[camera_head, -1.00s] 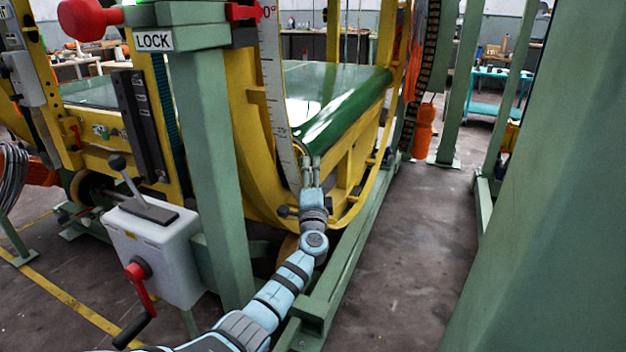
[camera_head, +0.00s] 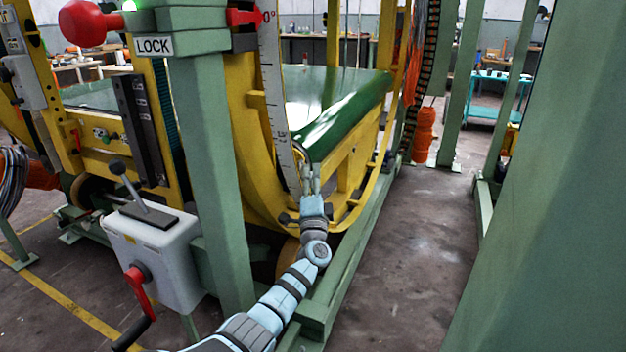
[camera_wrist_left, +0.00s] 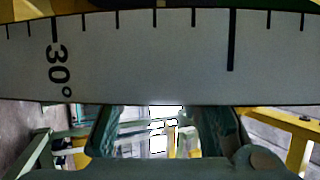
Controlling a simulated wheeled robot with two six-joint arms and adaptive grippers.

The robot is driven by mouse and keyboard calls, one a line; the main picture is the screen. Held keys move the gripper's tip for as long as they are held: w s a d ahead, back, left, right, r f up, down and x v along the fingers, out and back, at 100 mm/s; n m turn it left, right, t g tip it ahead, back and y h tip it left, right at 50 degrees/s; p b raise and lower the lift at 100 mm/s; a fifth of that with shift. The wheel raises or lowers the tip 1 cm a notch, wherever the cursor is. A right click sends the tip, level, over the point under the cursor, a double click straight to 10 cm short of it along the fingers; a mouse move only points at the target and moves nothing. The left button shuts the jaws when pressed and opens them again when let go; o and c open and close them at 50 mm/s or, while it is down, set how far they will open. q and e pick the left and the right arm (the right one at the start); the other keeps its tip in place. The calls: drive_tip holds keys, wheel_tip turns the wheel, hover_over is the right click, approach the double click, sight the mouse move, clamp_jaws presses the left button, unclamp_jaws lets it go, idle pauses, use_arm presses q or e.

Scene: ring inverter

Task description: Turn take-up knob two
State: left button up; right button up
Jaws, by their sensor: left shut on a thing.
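My left gripper (camera_head: 311,180) is at the lower end of the white degree scale (camera_head: 273,95), low on the yellow ring frame beside the green belt bed (camera_head: 335,105). In the left wrist view the scale (camera_wrist_left: 150,60), with a 30° mark, crosses the upper part of the picture. Below it my two dark green fingers (camera_wrist_left: 160,128) stand apart, their tips hidden by the scale. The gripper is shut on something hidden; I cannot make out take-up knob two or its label. My right gripper is not in view.
A green post (camera_head: 205,160) carries the LOCK sign (camera_head: 153,47) and a red knob (camera_head: 90,22). A grey box (camera_head: 158,255) with a lever and red crank stands left of my arm. The floor aisle (camera_head: 400,250) on the right is clear.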

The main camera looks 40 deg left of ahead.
use_arm(q)
drive_tip(key=o, duration=1.2)
drive_tip(key=shift+s+d, duration=0.1)
drive_tip(key=v, duration=1.2)
